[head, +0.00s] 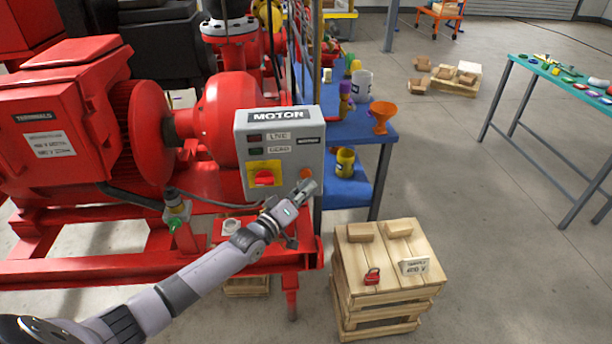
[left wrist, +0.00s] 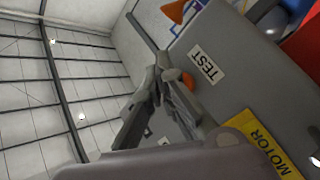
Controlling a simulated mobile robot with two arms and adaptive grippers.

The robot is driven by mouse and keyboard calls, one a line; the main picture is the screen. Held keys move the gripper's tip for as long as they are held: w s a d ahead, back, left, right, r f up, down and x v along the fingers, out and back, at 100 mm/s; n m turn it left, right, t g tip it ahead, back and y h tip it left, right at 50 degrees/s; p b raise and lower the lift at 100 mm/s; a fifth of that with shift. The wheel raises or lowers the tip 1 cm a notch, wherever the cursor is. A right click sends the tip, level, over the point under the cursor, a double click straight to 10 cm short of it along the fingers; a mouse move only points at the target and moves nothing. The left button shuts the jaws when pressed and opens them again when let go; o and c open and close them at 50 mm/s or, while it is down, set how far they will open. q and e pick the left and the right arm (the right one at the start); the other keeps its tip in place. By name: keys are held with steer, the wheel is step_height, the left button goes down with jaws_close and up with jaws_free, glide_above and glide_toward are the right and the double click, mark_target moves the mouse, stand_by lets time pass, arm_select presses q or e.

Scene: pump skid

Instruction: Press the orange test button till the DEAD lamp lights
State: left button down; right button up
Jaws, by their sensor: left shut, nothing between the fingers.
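The grey MOTOR box (head: 283,133) stands in front of the red pump. Its LIVE lamp (head: 255,138) and DEAD lamp (head: 256,150) both look dark. A red rotary switch (head: 264,178) sits on a yellow plate. The orange test button (head: 306,173) is at the box's lower right; in the left wrist view the button (left wrist: 187,80) shows beside the TEST label (left wrist: 206,66), partly hidden by a finger. My left gripper (head: 309,185) is shut and empty, its tips (left wrist: 162,62) close to the button. I cannot tell whether they touch. My right gripper is out of view.
A wooden crate (head: 388,284) with a red padlock (head: 372,276) and a small sign (head: 414,267) stands at the front right. A blue bench (head: 374,131) with an orange funnel (head: 382,115) is behind the box. Open floor lies to the right.

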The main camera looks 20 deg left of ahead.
arm_select(q)
steer(key=shift+w+a+b, duration=0.25)
steer(key=shift+w+b, duration=0.15)
steer(key=shift+w+a+b, duration=0.25)
steer(key=shift+w+b, duration=0.15)
steer(key=shift+b, duration=0.1)
stand_by(0.6)
steer(key=shift+r, duration=0.1)
steer(key=shift+s+d+p, duration=0.5)
steer(key=shift+s+p, duration=0.3)
steer(key=shift+p, duration=0.05)
